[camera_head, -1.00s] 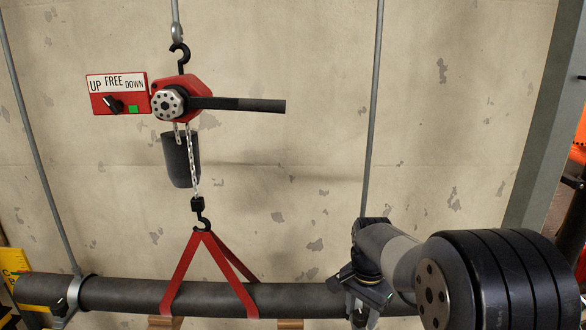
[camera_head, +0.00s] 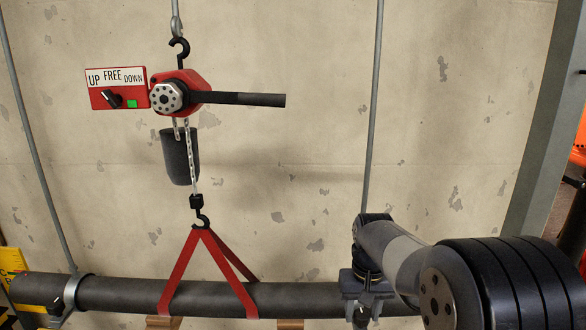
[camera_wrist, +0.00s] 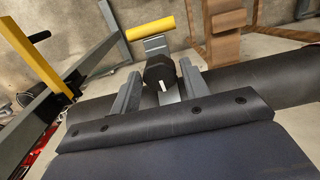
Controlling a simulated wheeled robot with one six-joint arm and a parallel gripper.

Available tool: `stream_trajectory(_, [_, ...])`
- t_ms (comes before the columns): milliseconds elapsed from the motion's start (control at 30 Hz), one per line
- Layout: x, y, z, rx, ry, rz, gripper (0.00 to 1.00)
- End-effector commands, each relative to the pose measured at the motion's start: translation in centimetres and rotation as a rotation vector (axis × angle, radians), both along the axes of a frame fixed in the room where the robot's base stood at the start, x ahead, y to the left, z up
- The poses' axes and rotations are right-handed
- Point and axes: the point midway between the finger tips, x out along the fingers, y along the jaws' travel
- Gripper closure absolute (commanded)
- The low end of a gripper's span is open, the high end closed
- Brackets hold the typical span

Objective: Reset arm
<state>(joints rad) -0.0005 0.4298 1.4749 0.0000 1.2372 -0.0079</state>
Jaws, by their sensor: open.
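My gripper (camera_head: 362,310) is at the lower right of the head view, at the dark horizontal pipe (camera_head: 300,299). In the wrist view my gripper (camera_wrist: 158,92) has its two grey fingers apart. A black knob (camera_wrist: 160,72) with a white mark shows between the fingers, beyond or level with their tips; I cannot tell whether they touch it. The pipe (camera_wrist: 265,82) runs behind the fingers in that view. My wrist hides part of the pipe's right end in the head view.
A red chain hoist (camera_head: 190,84) with a black lever hangs above the pipe. Its red sling (camera_head: 185,268) is around the pipe. A control panel (camera_head: 117,90) reads UP, FREE, DOWN. A clamp (camera_head: 62,303) with a black knob holds the pipe's left part. A yellow handle (camera_wrist: 150,28) shows in the wrist view.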

Motion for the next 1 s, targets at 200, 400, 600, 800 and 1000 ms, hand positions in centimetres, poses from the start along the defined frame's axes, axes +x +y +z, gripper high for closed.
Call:
stream_trajectory(200, [0.02,0.00,-0.14,0.000,-0.002,0.179,0.57])
stream_trajectory(400, [0.02,0.01,-0.13,0.000,-0.001,0.330,0.57])
stream_trajectory(600, [0.03,0.01,-0.07,0.000,-0.001,0.426,0.57])
stream_trajectory(800, [0.02,0.01,-0.01,0.000,-0.001,0.457,0.57])
stream_trajectory(1000, [0.01,0.01,0.01,0.000,-0.001,0.457,0.57])
